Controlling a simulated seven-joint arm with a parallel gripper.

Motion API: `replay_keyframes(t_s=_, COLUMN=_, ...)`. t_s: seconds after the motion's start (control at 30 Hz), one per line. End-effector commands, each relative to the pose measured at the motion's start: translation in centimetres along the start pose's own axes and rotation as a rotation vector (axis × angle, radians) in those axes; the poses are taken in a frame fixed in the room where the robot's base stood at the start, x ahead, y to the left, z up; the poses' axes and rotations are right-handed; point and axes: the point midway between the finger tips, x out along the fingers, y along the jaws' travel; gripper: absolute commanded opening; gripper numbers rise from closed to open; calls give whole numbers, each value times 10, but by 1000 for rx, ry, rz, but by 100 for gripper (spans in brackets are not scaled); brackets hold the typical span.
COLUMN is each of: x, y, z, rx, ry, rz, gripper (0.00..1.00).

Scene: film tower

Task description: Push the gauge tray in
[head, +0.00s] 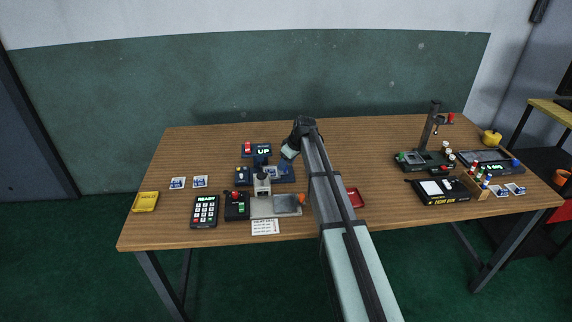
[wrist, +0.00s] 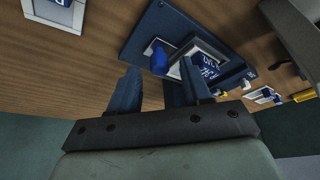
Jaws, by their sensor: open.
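The likely gauge tray is a pale frame with a blue-and-white card (wrist: 208,66) on a dark blue base (wrist: 140,40). A blue knob (wrist: 160,58) stands at the frame's edge. In the head view the blue base (head: 288,179) lies left of my arm, with the framed card (head: 270,172) on it. My gripper (head: 284,163) is low over the base's right side. In the wrist view its two dark fingers (wrist: 158,68) are apart, with the knob showing between and beyond their tips. I cannot tell whether they touch it. Nothing is between the fingers.
A blue "UP" sign (head: 263,150) is behind. A red dish (head: 354,198) is right of my arm. The table's back middle is clear.

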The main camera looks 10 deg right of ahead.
Motion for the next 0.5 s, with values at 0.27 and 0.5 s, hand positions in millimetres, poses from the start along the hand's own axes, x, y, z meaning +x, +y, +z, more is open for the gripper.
replay_keyframes(t_s=0.27, x=11, y=0, z=0, rx=0, ry=0, rz=0, gripper=48)
replay_keyframes(t_s=0.5, x=11, y=0, z=0, rx=0, ry=0, rz=0, gripper=45)
